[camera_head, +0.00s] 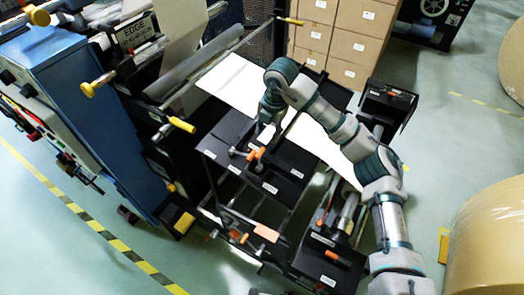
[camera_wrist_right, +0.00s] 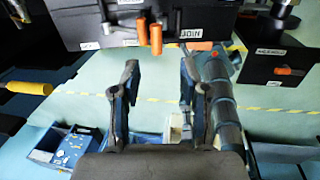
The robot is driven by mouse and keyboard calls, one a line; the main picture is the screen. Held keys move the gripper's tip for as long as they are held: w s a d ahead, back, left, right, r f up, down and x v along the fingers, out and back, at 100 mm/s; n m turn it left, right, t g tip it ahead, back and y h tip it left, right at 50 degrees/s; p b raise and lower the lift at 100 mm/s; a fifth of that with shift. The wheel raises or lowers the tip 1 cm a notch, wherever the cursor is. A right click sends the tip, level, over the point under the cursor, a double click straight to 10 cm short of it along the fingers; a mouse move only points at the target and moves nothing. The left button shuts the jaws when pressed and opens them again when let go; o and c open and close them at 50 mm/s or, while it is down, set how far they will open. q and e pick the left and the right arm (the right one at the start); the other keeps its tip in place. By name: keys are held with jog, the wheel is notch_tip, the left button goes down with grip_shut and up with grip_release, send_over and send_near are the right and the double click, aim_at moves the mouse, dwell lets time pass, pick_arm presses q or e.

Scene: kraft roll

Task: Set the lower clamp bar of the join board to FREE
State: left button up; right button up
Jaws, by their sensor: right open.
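The join board is the dark panel (camera_head: 285,165) with white labels in the middle of the head view. In the right wrist view the board (camera_wrist_right: 100,22) is at the top edge, with a JOIN label. Two orange handles (camera_wrist_right: 155,39) stick out side by side at its front edge; an orange handle (camera_head: 258,153) also shows in the head view. Which handle belongs to the lower clamp bar, and its setting, I cannot tell. My right gripper (camera_head: 268,115) hangs over the board's far side. In the wrist view my right gripper (camera_wrist_right: 159,78) is open and empty, fingers apart from the handles.
A blue machine (camera_head: 105,120) with yellow knobs stands at the left. Cardboard boxes (camera_head: 335,35) are stacked behind, and a large kraft roll (camera_head: 490,235) stands at the right. Black units with orange handles (camera_head: 325,262) sit below the board. The green floor between is open.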

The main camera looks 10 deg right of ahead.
aim_at(260, 151)
jog(key=a+f, duration=0.1)
jog(key=f, duration=0.2)
jog(key=f+p, duration=0.1)
jog(key=f, duration=0.3)
jog(key=w+a+f, duration=0.1)
jog(key=f, duration=0.2)
jog(key=shift+a+f, duration=0.3)
jog(key=shift+a, duration=0.05)
jog(key=shift+d+f, duration=0.15)
jog(key=shift+f, duration=0.4)
pick_arm(q)
jog(key=shift+w+r, duration=0.75)
pick_arm(e)
jog(key=shift+d+f, duration=0.15)
jog(key=shift+d, duration=0.15)
jog(key=c, duration=0.6)
jog(key=shift+a, duration=0.15)
grip_shut()
pick_arm(q)
jog(key=shift+a, duration=0.1)
pick_arm(e)
jog(key=shift+w+a, duration=0.1)
